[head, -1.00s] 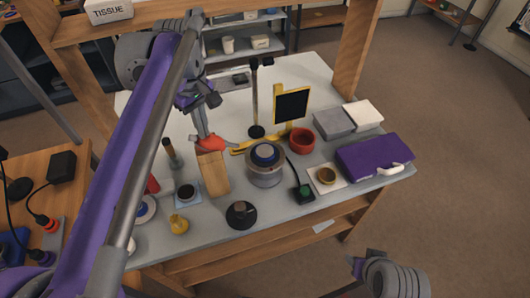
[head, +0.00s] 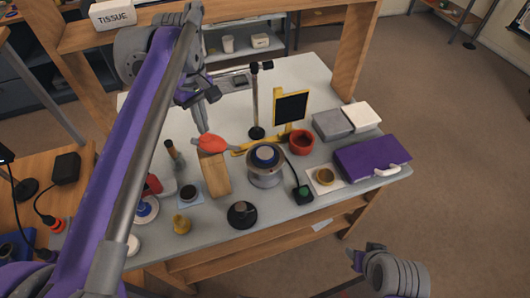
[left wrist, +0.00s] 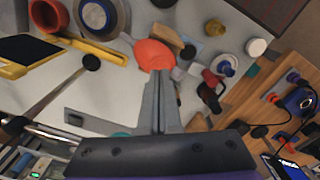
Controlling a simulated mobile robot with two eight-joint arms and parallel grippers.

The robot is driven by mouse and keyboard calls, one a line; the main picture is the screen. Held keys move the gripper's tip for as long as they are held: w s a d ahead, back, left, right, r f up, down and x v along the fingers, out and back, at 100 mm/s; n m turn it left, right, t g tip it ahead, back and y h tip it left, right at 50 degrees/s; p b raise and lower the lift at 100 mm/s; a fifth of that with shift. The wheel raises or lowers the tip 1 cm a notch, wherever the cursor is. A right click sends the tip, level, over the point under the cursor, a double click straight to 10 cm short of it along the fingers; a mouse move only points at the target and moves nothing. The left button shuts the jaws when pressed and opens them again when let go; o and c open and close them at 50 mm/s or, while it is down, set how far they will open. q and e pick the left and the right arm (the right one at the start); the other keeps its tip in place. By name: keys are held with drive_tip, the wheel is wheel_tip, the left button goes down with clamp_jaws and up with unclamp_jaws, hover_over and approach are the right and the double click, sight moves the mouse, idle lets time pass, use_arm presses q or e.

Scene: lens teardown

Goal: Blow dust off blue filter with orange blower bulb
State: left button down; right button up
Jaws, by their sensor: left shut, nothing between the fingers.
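The orange blower bulb (head: 212,144) lies on top of an upright wooden block (head: 215,175); it also shows in the left wrist view (left wrist: 153,54), with a pale nozzle. My left gripper (head: 203,130) is shut and empty, its fingertips right by the bulb; I cannot tell whether they touch it. In the left wrist view its fingers (left wrist: 161,74) overlap the bulb's near edge. A blue disc (head: 264,153), apparently the filter, sits on a grey metal cylinder (head: 265,178) right of the block. My right gripper (head: 358,260) is low at the right, off the table; its jaws are unclear.
A yellow-framed black panel (head: 291,107) and a thin dark stand (head: 255,100) rise behind the cylinder. A red bowl (head: 301,141), a purple case (head: 371,156) and a black knobbed disc (head: 242,214) are around it.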

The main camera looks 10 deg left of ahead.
use_arm(q)
drive_tip(key=shift+r+p, duration=1.8)
drive_tip(key=shift+r, duration=0.75)
drive_tip(key=shift+w, duration=0.1)
use_arm(e)
drive_tip(key=r, duration=0.2)
drive_tip(key=w+r, duration=0.1)
drive_tip(key=r, duration=0.1)
drive_tip(key=shift+w+r, duration=0.15)
drive_tip(key=shift+r, duration=0.05)
use_arm(q)
drive_tip(key=shift+f, duration=0.1)
